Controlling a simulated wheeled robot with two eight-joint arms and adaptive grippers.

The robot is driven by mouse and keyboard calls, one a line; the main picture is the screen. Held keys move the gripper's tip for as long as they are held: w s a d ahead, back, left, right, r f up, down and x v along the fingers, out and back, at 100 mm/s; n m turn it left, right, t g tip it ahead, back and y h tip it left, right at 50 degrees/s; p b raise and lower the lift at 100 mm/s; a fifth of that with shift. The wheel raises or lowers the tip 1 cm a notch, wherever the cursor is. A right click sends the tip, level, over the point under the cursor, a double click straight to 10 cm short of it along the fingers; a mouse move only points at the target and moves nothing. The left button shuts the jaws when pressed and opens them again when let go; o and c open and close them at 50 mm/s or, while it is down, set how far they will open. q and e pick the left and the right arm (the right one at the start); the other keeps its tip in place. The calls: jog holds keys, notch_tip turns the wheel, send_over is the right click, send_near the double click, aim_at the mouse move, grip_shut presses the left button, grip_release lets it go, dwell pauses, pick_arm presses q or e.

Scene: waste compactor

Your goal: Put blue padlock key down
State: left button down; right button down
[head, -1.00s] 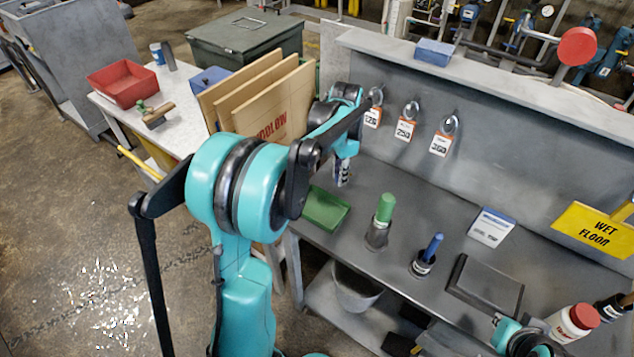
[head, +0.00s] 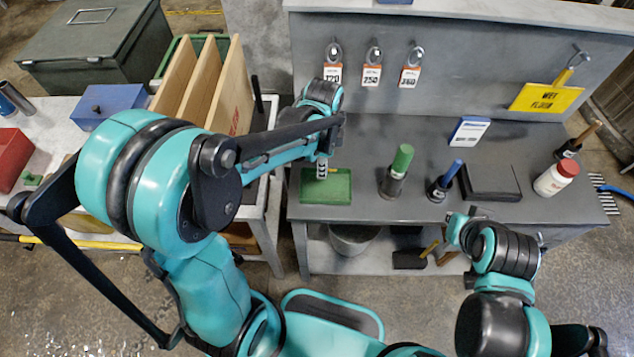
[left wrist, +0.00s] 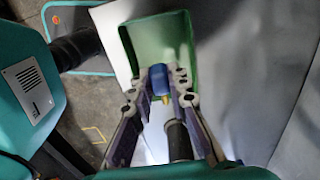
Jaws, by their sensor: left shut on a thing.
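My left gripper (head: 322,168) is at the left end of the grey workbench, just above the back part of the green tray (head: 327,187). In the left wrist view its two fingers (left wrist: 160,84) are closed on the blue padlock key (left wrist: 159,78), which has a brassy tip. The green tray (left wrist: 162,38) lies beyond the fingertips in that view. The key is too small to make out in the head view. My right arm is at the lower right, in front of the bench; the state of its gripper (head: 462,228) is unclear.
A green-handled tool (head: 398,175), a blue-handled tool (head: 444,182), a black pad (head: 490,182) and a white bottle (head: 556,179) stand along the bench. Three tagged padlocks (head: 372,68) hang on the back panel. Wooden boards (head: 215,85) stand left of the bench.

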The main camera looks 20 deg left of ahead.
aim_at(322, 188)
pick_arm(q)
notch_tip(322, 188, down, 4)
jog(key=shift+w+d+r+b, duration=0.15)
jog(key=shift+b, duration=0.35)
notch_tip(322, 188, down, 4)
jog(key=shift+r+b, duration=0.15)
jog(key=shift+b, duration=0.55)
jog(key=shift+f, duration=0.3)
jog(key=shift+f, duration=0.1)
jog(key=c, duration=1.5)
grip_release()
jog(key=shift+o, duration=0.2)
